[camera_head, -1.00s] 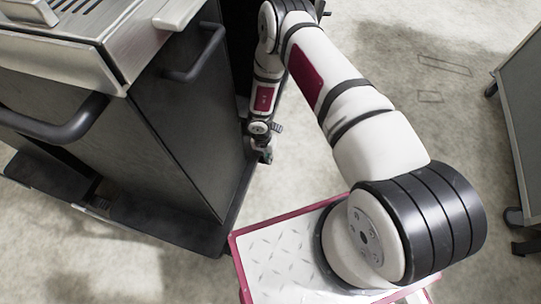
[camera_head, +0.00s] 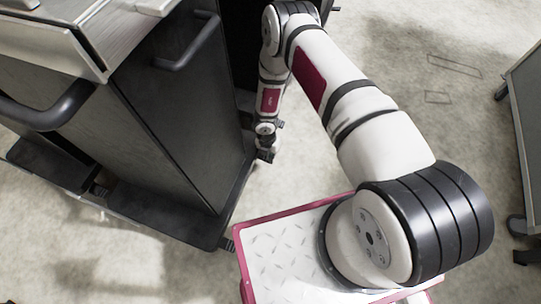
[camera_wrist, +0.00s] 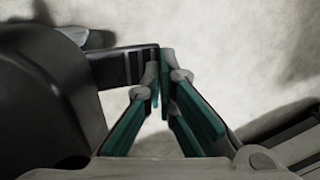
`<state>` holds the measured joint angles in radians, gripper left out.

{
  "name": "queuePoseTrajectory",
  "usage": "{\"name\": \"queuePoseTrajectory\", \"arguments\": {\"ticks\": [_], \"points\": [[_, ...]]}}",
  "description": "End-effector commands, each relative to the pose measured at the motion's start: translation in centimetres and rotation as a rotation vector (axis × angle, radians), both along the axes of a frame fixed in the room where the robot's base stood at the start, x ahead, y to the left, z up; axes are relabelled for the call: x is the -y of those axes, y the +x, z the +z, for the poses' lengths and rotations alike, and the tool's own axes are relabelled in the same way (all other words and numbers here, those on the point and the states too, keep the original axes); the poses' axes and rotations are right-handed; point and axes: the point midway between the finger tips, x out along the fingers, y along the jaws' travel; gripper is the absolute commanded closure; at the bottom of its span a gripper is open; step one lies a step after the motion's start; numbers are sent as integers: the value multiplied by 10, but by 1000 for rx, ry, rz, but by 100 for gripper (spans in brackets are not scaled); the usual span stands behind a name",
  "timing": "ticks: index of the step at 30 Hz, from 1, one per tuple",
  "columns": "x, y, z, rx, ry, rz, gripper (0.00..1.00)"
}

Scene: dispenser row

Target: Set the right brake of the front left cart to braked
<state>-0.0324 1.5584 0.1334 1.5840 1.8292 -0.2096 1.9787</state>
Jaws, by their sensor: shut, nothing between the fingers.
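A dark cart (camera_head: 165,130) with a metal top stands at the left in the head view. A small ribbed tab (camera_head: 228,243) sticks out at its base corner by my platform, and another ribbed part (camera_head: 99,190) shows low on its left side. My gripper (camera_head: 266,154) hangs low beside the cart's right side. In the wrist view my gripper (camera_wrist: 162,66) is shut and empty. A black ribbed pedal (camera_wrist: 140,66) lies right at the left of its fingertips; I cannot tell whether they touch. Which brake this pedal is, and its setting, I cannot tell.
Another dark unit (camera_head: 233,50) stands behind the cart, close to my arm. A grey cart (camera_head: 528,125) with casters is at the right edge. A dark rounded part (camera_wrist: 40,90) fills the wrist view's left side.

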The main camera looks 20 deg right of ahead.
Motion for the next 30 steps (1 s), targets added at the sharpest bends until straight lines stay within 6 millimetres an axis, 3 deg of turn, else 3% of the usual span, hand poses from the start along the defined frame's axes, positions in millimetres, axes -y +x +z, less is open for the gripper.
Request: {"name": "queuePoseTrajectory", "arguments": {"ticks": [30], "points": [[5, 1, 24, 0, 0, -1, 100]]}}
